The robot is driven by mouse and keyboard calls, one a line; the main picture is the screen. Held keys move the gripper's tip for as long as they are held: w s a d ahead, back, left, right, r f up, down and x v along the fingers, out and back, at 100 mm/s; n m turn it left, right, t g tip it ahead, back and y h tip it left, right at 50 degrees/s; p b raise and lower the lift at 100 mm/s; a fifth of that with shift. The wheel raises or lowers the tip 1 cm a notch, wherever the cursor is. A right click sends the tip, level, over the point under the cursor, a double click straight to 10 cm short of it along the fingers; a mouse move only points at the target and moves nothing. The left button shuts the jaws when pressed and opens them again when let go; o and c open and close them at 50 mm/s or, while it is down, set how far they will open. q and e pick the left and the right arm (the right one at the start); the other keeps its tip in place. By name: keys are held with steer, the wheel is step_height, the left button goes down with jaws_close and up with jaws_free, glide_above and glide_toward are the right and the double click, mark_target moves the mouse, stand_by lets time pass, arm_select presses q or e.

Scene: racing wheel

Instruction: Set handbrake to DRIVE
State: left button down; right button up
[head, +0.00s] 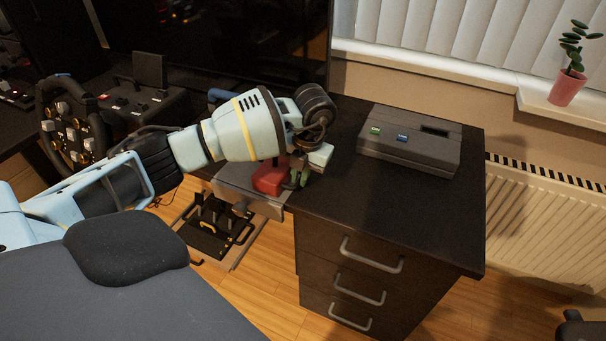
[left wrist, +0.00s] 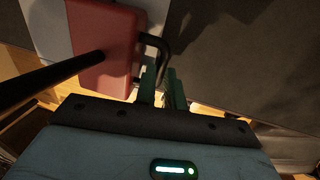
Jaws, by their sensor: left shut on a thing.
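The handbrake appears to be the red box (head: 270,178) at the left edge of the black desk unit; it also shows in the left wrist view (left wrist: 104,45). In that view a long dark rod (left wrist: 50,80) crosses in front of the box, and a black curved handle (left wrist: 160,45) stands at its right side. My left gripper (head: 303,174) is beside the box, its green fingers closed at the handle in the wrist view (left wrist: 163,92). The fingertips are partly hidden. No DRIVE marking is readable. My right gripper is not in view.
A grey box with green and blue buttons (head: 410,140) sits on the black desk unit (head: 400,200). A steering wheel (head: 75,125) is at the left, pedals (head: 215,225) are below. A radiator (head: 545,215) and a potted plant (head: 567,85) are at the right. The desk's front is clear.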

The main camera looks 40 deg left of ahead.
mark_target(266, 165)
arm_select(q)
steer(key=a, duration=0.3)
steer(key=s+a, duration=0.1)
steer(key=a, duration=0.2)
steer(key=s+a, duration=0.1)
steer(key=a, duration=0.2)
steer(key=shift+s+p, duration=0.1)
steer(key=shift+p, duration=0.3)
steer(key=shift+d, duration=0.1)
steer(key=c, duration=1.5)
jaws_free()
steer(key=r, duration=0.4)
steer(key=d+r, duration=0.1)
steer(key=r, duration=0.1)
steer(key=shift+w+r, duration=0.2)
steer(key=shift+w, duration=0.05)
steer(key=shift+d+r, duration=0.2)
steer(key=shift+r, duration=0.5)
